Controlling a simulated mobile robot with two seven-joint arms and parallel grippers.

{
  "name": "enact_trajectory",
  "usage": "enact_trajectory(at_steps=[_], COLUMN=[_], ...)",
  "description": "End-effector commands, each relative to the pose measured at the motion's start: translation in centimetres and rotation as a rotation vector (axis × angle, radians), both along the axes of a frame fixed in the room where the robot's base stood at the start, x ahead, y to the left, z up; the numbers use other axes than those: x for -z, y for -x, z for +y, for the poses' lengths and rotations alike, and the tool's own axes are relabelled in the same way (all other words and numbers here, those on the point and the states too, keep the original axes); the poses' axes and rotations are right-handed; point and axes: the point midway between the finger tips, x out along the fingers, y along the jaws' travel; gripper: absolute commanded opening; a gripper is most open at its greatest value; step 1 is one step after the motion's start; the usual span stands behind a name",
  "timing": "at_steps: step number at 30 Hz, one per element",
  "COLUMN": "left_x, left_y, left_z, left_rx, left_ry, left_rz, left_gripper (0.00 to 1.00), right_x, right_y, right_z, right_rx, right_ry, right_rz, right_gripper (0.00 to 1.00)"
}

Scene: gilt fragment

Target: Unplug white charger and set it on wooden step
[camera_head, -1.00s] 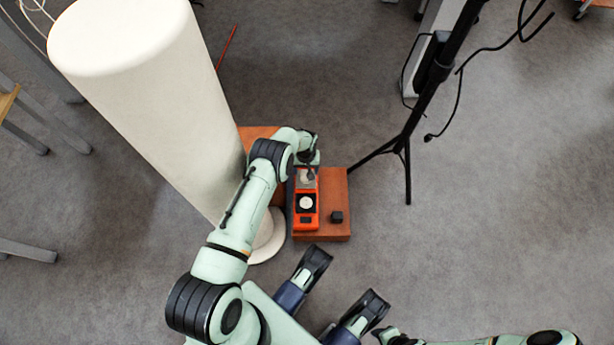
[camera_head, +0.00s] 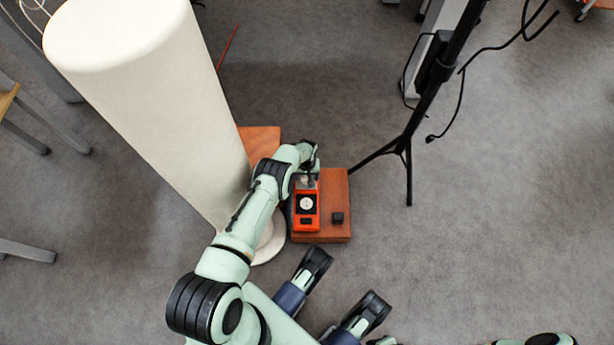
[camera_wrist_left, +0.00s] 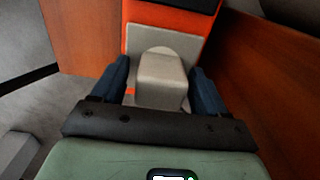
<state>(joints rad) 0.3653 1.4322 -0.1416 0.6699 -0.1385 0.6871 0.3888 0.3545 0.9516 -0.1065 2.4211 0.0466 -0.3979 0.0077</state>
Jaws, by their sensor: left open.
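The white charger (camera_wrist_left: 161,75) is a blocky plug on a pale plate (camera_wrist_left: 184,45) of an orange unit (camera_wrist_left: 132,14). My left gripper (camera_wrist_left: 160,68) is open, with one dark blue finger on each side of the charger. A thin gap shows at the left finger; contact at the right finger is hard to tell. In the head view my left gripper (camera_head: 306,180) is over the far end of the orange unit (camera_head: 306,222) and hides the charger. The wooden step (camera_head: 335,192) is reddish brown and lies under and beside the unit.
A small black block (camera_head: 338,217) sits on the step's near right. A large white column (camera_head: 150,100) stands close on the left. A black stand (camera_head: 408,155) with dangling cable is at the right. Open grey floor (camera_head: 500,200) lies farther right.

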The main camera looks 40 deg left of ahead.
Motion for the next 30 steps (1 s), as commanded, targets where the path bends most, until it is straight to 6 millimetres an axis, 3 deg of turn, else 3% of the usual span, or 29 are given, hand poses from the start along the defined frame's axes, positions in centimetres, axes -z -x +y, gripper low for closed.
enact_trajectory(at_steps=[21,23,28,30], left_x=[-0.01,-0.01,-0.01,-0.05], left_y=[0.01,0.01,0.01,0.0], left_z=[0.0,0.0,0.0,0.0], left_rx=[0.001,0.0,0.0,0.0], left_ry=[0.0,0.0,0.0,0.0], left_rz=[0.0,0.0,0.0,0.0], left_gripper=[0.73,0.57,0.03,0.03], right_x=[0.0,0.0,0.0,-0.01], right_y=[0.0,0.0,0.0,0.01], right_z=[-0.01,-0.01,0.0,0.0], right_rx=[0.0,0.0,0.0,0.0], right_ry=[0.0,0.0,0.0,0.0], right_rz=[0.0,0.0,0.0,0.0], right_gripper=[0.43,0.43,0.43,0.43])
